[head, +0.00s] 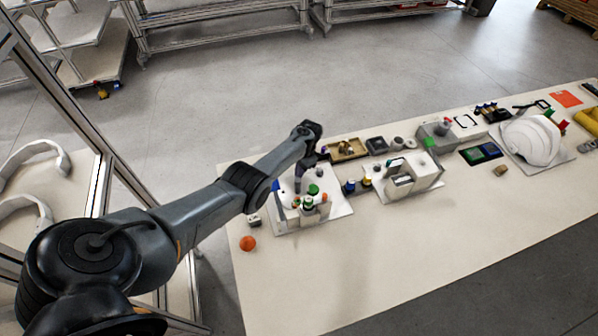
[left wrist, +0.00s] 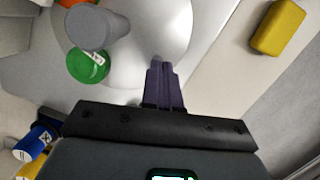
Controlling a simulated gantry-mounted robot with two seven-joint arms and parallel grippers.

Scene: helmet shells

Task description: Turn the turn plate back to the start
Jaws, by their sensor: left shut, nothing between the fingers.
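My left gripper (head: 299,182) reaches down over the leftmost station on the table. In the left wrist view its two dark fingers (left wrist: 163,82) are shut together with nothing between them. A pale round surface, which looks like the turn plate (left wrist: 152,28), lies under and beyond the fingertips. I cannot tell whether they touch it. A grey cylinder (left wrist: 97,26) and a green disc (left wrist: 88,66) show at its left. In the head view the arm and small parts hide much of the plate, so its turn angle is unclear. My right gripper is not in view.
The station stands on a white base board (head: 340,207). An orange ball (head: 248,243) lies in front of it. A second white station (head: 405,180) and a white helmet shell (head: 533,140) stand farther right. The table's front middle (head: 400,255) is clear.

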